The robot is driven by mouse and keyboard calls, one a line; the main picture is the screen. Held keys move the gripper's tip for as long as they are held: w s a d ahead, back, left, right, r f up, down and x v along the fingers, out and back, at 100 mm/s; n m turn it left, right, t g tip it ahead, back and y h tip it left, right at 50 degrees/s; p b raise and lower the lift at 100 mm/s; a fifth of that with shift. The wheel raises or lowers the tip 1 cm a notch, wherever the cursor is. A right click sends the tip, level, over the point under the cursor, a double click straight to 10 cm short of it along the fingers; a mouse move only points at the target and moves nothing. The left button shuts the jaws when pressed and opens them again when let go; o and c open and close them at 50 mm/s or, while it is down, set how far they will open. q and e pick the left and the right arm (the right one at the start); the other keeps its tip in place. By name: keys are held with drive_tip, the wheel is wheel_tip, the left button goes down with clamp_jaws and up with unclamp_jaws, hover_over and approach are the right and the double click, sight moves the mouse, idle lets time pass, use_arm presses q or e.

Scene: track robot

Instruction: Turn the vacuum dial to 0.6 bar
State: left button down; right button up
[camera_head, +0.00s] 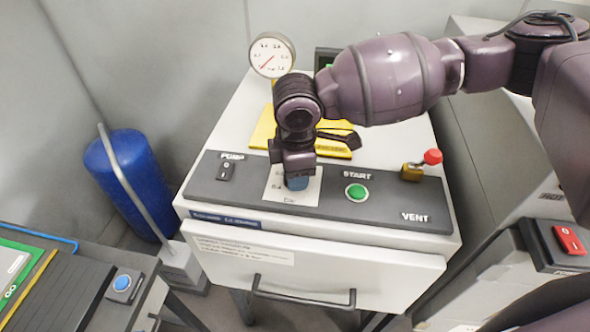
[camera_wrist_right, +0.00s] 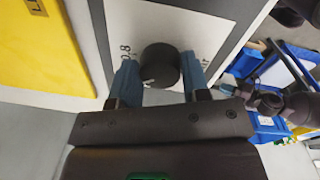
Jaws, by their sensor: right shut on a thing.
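The vacuum dial (camera_wrist_right: 160,64) is a dark round knob on a white printed scale card (camera_wrist_right: 190,20), where a "0.8" is readable on the left side. A small light mark shows on the knob's lower left edge. My right gripper (camera_wrist_right: 158,78) is shut on the knob, with one blue fingertip on each side. In the head view my right gripper (camera_head: 296,183) reaches down onto the scale card (camera_head: 309,196) and hides the knob. A round gauge (camera_head: 271,55) behind has a red needle pointing to the lower left. My left gripper is not in view.
A yellow plate (camera_head: 264,135) lies behind my gripper. A blue tank (camera_head: 130,183) stands at the left.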

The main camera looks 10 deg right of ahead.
drive_tip(key=shift+w+n, duration=0.1)
drive_tip(key=shift+n, duration=1.8)
drive_tip(key=o, duration=0.9)
drive_tip(key=r, duration=1.1)
drive_tip(key=shift+s+d+b, duration=0.1)
drive_tip(key=shift+s+b, duration=0.2)
drive_tip(key=shift+b, duration=0.05)
drive_tip(key=shift+f, duration=0.1)
